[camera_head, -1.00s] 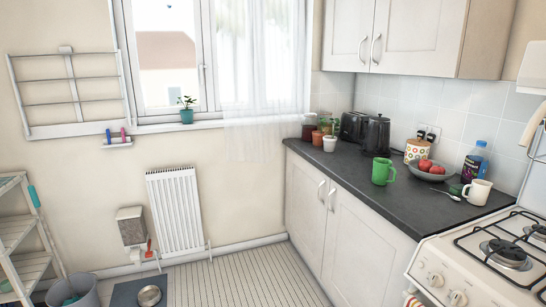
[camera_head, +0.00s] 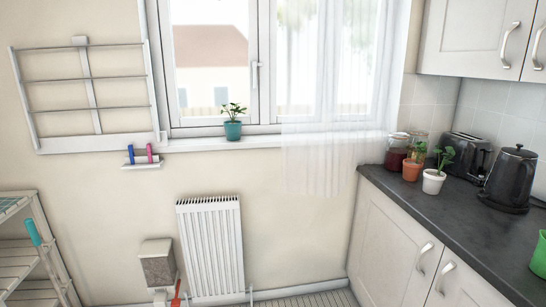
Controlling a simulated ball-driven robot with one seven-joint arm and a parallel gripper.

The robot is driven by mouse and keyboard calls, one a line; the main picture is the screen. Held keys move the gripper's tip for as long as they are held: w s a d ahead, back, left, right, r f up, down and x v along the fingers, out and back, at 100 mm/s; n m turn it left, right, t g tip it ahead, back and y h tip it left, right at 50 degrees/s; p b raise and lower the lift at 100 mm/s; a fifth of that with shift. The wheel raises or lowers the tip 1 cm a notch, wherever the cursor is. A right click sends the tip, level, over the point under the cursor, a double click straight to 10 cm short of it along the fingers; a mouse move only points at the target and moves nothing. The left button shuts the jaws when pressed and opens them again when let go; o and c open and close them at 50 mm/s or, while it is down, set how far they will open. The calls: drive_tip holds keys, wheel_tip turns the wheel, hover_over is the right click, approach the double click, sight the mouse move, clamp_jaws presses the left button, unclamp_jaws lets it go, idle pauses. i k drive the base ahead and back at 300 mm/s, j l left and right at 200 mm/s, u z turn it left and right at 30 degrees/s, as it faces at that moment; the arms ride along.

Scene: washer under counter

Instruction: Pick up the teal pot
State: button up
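The teal pot (camera_head: 233,131) stands upright on the white window sill (camera_head: 205,145), in front of the window and left of the sheer curtain. A small green plant (camera_head: 233,111) grows in it. Nothing stands close to it on the sill. My gripper is not in view, so its state and its distance from the pot do not show.
A white radiator (camera_head: 211,247) is on the wall below the sill. A drying rack (camera_head: 85,95) and a small shelf (camera_head: 141,163) hang to the left. The dark counter (camera_head: 465,220) on the right holds jars, a terracotta pot (camera_head: 411,169), a white pot (camera_head: 433,181) and a kettle (camera_head: 510,180).

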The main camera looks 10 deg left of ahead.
sight(233, 127)
drive_tip(key=i+u, duration=0.1)
drive_tip(key=i, duration=0.35)
drive_tip(key=i+l+u, duration=0.1)
drive_tip(key=i, duration=0.4)
drive_tip(key=i+l+u, duration=0.15)
drive_tip(key=i, duration=0.3)
drive_tip(key=i+l+u, duration=0.1)
drive_tip(key=i, duration=0.4)
